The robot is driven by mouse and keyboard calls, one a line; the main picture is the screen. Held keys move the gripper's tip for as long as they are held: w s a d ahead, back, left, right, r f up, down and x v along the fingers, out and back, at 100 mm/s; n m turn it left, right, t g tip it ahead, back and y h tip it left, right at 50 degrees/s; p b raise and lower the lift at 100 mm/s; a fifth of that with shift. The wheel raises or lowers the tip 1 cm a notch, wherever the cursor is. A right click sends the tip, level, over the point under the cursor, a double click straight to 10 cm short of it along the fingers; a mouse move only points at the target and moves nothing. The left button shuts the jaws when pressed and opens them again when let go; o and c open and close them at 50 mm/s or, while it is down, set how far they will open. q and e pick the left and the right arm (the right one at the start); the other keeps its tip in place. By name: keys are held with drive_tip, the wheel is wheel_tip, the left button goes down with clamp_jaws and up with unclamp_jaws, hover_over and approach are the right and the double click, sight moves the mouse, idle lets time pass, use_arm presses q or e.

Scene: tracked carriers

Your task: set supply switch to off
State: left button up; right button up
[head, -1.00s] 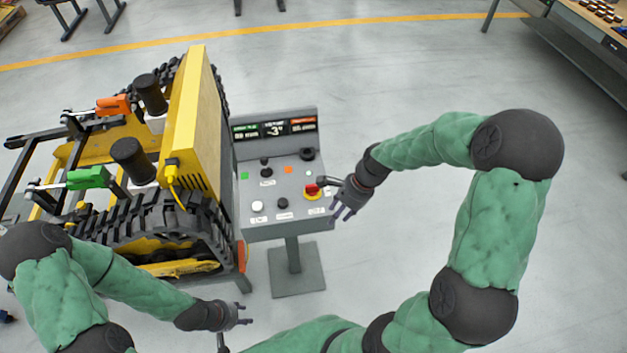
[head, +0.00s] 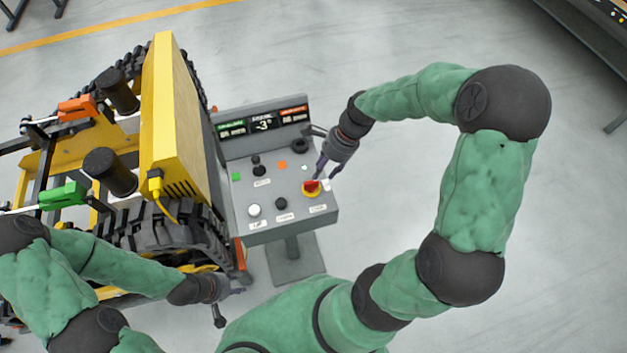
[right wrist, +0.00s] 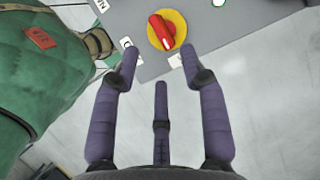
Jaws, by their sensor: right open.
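The supply switch appears to be the red rotary handle on a yellow round plate (head: 311,188) at the right front of the grey control panel (head: 240,205). It also shows in the right wrist view (right wrist: 163,31), with the red handle tilted. The small labels are too blurred to read surely. My right gripper (head: 323,172) is beside the switch at the panel's right edge. In the right wrist view its purple fingers (right wrist: 158,62) are spread and empty, with the switch just beyond the tips. My left gripper (head: 232,291) is low beside the tracked carrier, its fingers too small to judge.
The yellow tracked carrier (head: 176,110) stands close against the panel's left side. The panel also carries a white knob (head: 254,210), black knobs (head: 281,203), and a display (head: 262,124) along its back.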

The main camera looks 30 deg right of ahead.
sight(314, 182)
drive_tip(key=b+x, duration=0.1)
drive_tip(key=x, duration=0.6)
drive_tip(key=shift+f, duration=0.1)
clamp_jaws()
